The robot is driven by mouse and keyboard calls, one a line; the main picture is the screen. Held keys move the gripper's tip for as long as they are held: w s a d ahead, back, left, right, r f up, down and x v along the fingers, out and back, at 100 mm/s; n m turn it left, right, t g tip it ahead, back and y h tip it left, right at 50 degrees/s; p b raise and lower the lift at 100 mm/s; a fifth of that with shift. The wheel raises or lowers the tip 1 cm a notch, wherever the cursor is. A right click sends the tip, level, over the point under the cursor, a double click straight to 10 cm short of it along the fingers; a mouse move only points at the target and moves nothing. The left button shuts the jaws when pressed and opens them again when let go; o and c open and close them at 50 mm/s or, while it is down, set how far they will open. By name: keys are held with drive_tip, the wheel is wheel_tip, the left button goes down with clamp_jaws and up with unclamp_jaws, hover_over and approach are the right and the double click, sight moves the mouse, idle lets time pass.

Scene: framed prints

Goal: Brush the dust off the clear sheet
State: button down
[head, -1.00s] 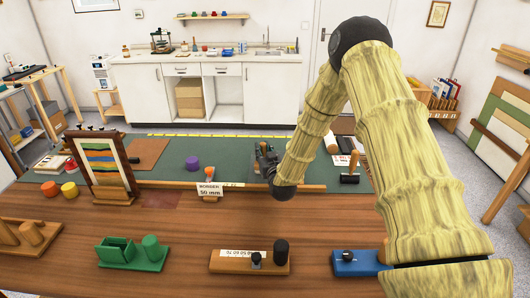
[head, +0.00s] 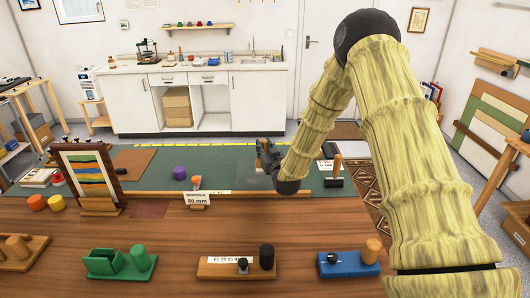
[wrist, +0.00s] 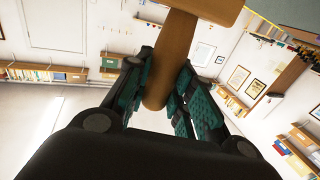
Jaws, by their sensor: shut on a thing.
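In the wrist view my gripper (wrist: 164,72) is shut on the wooden handle of a brush (wrist: 157,85). The handle widens into a wooden block at the top of that view; bristles are not visible. In the head view my gripper (head: 266,152) is small and dark, over the far right part of the clear sheet (head: 248,178). The sheet looks like a dark, see-through square on the green mat (head: 225,160). My arm hides part of its right side. I cannot tell whether the brush touches it, and dust is too small to make out.
Green, wooden and blue blocks line the near edge.

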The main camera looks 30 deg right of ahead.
sight(263, 140)
wheel_tip(263, 140, up, 2)
drive_tip(key=shift+w+a+r+p, duration=0.15)
drive_tip(key=shift+r+p, duration=0.1)
drive_tip(key=shift+p, duration=0.2)
drive_tip(key=shift+r, duration=0.4)
drive_tip(key=shift+f, duration=0.1)
